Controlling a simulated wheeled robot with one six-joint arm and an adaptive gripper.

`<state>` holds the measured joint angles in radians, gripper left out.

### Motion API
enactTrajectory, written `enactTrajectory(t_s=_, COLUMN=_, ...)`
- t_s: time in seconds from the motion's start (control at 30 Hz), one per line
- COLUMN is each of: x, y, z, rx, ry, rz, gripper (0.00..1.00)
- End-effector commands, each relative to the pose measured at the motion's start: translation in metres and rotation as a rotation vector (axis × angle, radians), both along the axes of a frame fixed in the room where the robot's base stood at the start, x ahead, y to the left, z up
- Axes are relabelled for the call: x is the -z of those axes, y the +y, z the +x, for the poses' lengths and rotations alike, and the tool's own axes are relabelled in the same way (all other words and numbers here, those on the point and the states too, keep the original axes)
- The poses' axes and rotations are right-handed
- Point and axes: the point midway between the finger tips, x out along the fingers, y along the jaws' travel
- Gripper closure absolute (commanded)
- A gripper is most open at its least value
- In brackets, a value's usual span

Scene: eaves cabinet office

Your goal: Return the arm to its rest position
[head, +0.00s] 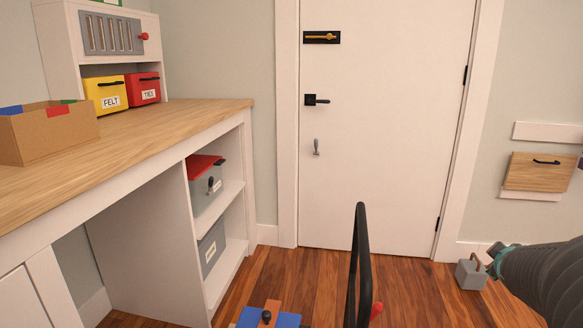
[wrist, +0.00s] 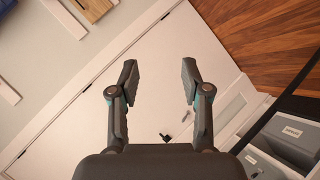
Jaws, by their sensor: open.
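My gripper (wrist: 158,75) is open in the wrist view. Its two dark fingers stand well apart, and nothing is between them. Behind them is the white door (wrist: 155,95), seen tilted, with its dark lever handle (wrist: 166,138) beyond the gripper's base. In the head view, a dark part of my arm with a teal band (head: 540,278) reaches in from the lower right edge. The gripper's fingers cannot be made out there.
A wood-topped counter (head: 150,135) fills the left, holding a cardboard box (head: 48,137), a yellow FELT bin (head: 105,93) and a red TIES bin (head: 143,90). Grey bins (head: 212,247) sit on shelves below. A grey block (head: 470,274) is near my arm. The door (head: 385,130) is shut.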

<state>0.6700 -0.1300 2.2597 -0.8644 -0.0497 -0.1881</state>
Motion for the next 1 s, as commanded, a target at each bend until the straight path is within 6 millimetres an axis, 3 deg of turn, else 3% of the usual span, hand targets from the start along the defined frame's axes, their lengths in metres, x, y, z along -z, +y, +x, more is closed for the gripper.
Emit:
enactTrajectory(t_s=0.17, x=0.021, y=0.044, z=-0.052, rx=0.266, ry=0.056, rz=0.244, gripper=0.53)
enactTrajectory(t_s=0.23, x=0.030, y=0.071, z=-0.073, rx=0.351, ry=0.088, rz=0.352, gripper=0.53)
enactTrajectory(t_s=0.43, x=0.051, y=0.174, z=-0.132, rx=0.484, ry=0.209, rz=0.651, gripper=0.53)
enactTrajectory(t_s=0.63, x=0.049, y=0.264, z=-0.170, rx=0.402, ry=0.285, rz=0.829, gripper=0.53)
enactTrajectory(t_s=0.8, x=0.031, y=0.302, z=-0.179, rx=0.251, ry=0.253, rz=0.836, gripper=0.53)
enactTrajectory(t_s=1.0, x=0.022, y=0.318, z=-0.181, rx=0.167, ry=0.247, rz=0.826, gripper=0.53)
